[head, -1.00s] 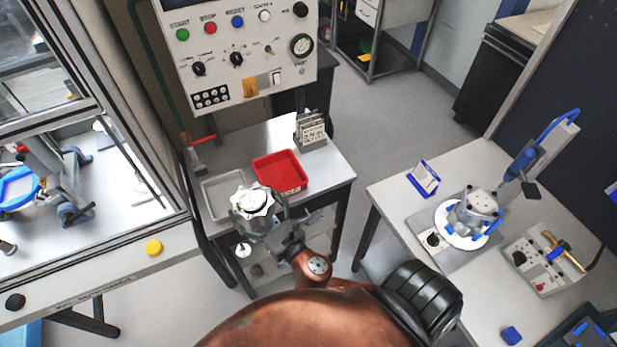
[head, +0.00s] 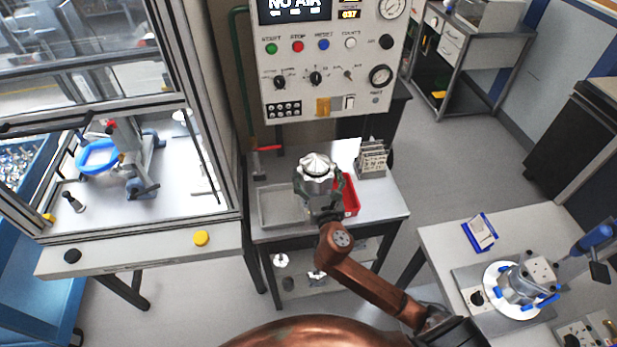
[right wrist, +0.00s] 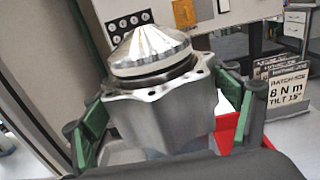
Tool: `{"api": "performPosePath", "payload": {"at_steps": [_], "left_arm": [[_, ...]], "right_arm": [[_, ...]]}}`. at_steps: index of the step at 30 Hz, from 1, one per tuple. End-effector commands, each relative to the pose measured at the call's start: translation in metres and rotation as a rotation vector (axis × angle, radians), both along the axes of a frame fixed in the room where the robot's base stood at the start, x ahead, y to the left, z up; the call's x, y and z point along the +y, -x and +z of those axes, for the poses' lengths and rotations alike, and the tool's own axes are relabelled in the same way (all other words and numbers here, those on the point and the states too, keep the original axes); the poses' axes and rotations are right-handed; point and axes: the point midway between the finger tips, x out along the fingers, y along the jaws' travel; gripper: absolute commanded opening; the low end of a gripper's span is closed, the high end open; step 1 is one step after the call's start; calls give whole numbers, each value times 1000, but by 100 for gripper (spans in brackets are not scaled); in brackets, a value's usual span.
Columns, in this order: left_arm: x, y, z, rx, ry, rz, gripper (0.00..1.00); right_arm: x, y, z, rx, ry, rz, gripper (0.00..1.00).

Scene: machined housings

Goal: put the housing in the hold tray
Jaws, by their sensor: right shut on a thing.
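The housing (head: 316,167) is a grey metal body with a flange with holes and a shiny domed cone on top. It is upright and fills the middle of the right wrist view (right wrist: 160,110). My right gripper (head: 321,197) is shut around its sides, one green-padded finger on each side. It is over the small bench, in front of the red tray (head: 351,197), which it partly hides. A grey tray (head: 263,208) lies just left of it, looking empty. I cannot read which tray is the hold tray. My left gripper is not in view.
A card holder (head: 371,158) stands on the bench behind the red tray. A control panel (head: 325,60) rises at the back. Another housing (head: 527,281) sits in a fixture on the right table. A glazed cabinet (head: 130,160) stands left.

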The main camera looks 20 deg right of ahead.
Motion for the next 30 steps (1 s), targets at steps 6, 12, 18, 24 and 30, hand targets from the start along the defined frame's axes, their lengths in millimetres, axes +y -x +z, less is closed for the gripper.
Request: {"api": "performPosePath", "payload": {"at_steps": [6,12,18,24,30], "left_arm": [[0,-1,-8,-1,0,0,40],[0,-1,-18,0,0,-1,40],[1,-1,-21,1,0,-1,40],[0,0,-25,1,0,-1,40],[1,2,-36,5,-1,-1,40]], "right_arm": [[-41,-5,-23,-5,2,0,24],[-64,-8,-50,-6,1,1,24],[-73,-9,-60,-8,0,2,24],[-81,-10,-71,-6,1,1,24],[-82,-10,-98,-5,-2,2,24]]}}
